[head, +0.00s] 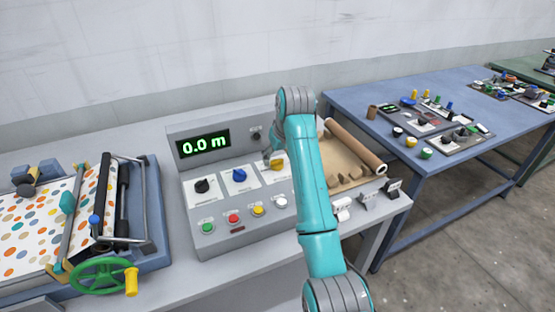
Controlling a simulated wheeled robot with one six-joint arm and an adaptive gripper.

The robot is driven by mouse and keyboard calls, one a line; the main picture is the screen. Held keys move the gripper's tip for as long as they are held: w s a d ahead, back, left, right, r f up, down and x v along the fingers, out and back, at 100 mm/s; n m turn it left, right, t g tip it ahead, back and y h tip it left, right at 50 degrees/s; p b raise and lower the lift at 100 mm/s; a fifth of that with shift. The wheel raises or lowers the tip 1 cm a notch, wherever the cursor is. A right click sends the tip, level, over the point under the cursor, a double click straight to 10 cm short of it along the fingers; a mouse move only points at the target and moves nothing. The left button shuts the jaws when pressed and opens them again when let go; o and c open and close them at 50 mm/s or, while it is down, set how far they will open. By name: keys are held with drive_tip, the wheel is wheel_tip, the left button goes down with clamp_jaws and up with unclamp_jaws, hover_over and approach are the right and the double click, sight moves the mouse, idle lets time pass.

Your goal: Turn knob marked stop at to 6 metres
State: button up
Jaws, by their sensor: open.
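A grey control panel (215,150) stands on the bench with a display (203,143) reading 0.0 m. Its sloped face carries a black knob (202,186), a blue knob (239,175) and a yellow knob (278,164), each on a white plate. The plate labels are too small to read, so I cannot tell which knob is marked stop at. My gripper (269,155) is open, small in view and partly hidden by my teal arm. It is close beside the yellow knob; I cannot tell whether it touches it.
Green (208,227), red (233,218), yellow (258,211) and white buttons (281,202) line the panel's lower face. A press with a green handwheel (104,276) stands at left. A brown roll (356,147) lies right of my arm. A blue table (375,95) holds several small parts.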

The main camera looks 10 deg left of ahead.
sight(277, 163)
drive_tip(key=shift+x, duration=1.2)
drive_tip(key=c, duration=1.1)
drive_tip(key=shift+c, duration=0.2)
